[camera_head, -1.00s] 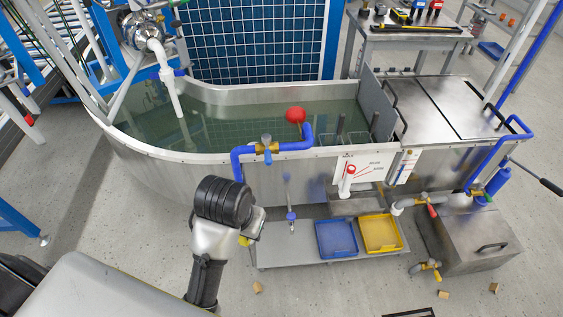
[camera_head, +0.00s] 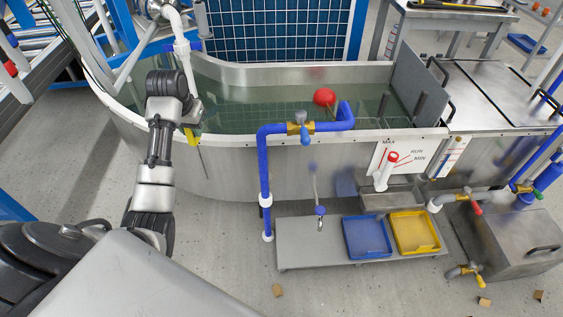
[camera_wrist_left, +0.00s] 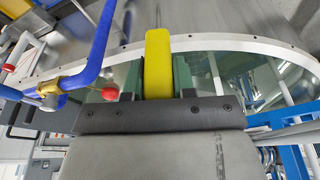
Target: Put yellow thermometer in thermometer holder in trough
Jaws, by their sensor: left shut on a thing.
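My left gripper (camera_head: 190,122) is at the trough's front rim, left of the blue pipe. It is shut on the yellow thermometer (camera_head: 191,137). In the left wrist view the yellow body (camera_wrist_left: 158,52) sits between the two fingers of the gripper (camera_wrist_left: 157,78). A thin dark line hangs below the thermometer in the head view; I cannot tell if it is its stem. The metal trough (camera_head: 228,153) holds greenish water and curves round at the left. I cannot make out the thermometer holder. My right gripper is not in view.
A blue pipe with a brass valve (camera_head: 300,128) crosses the front rim. A red ball float (camera_head: 324,97) is at the water. A white pipe (camera_head: 184,65) hangs down at the left. Blue (camera_head: 367,238) and yellow (camera_head: 415,232) trays lie on a low shelf.

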